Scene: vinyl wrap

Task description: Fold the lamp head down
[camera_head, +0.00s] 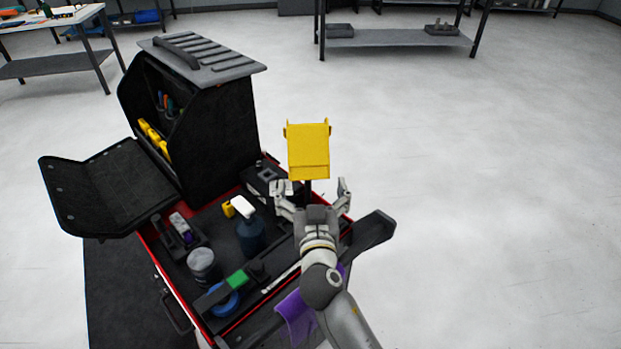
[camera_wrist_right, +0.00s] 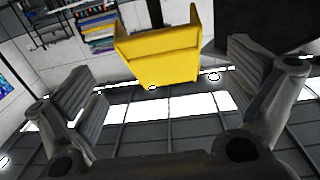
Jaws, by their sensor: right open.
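The yellow lamp head (camera_head: 308,150) stands upright on a dark stem at the right rear of the tool cart, facing my head camera. My right gripper (camera_head: 311,187) is open just in front of and below the lamp head, its fingers spread to either side of the stem. In the right wrist view the lamp head (camera_wrist_right: 165,48) shows between and beyond the two open fingers (camera_wrist_right: 165,90), with nothing held. Whether a finger touches the lamp cannot be told. The stem's lower part is hidden behind the gripper. My left gripper is not in view.
The cart's red-edged top (camera_head: 160,262) holds a spray bottle (camera_head: 250,232), a grey can (camera_head: 202,264) and blue tape (camera_head: 223,300). A black tool cabinet (camera_head: 225,135) stands to the left of the lamp. Purple vinyl (camera_head: 296,318) hangs near my right arm. The floor at right is clear.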

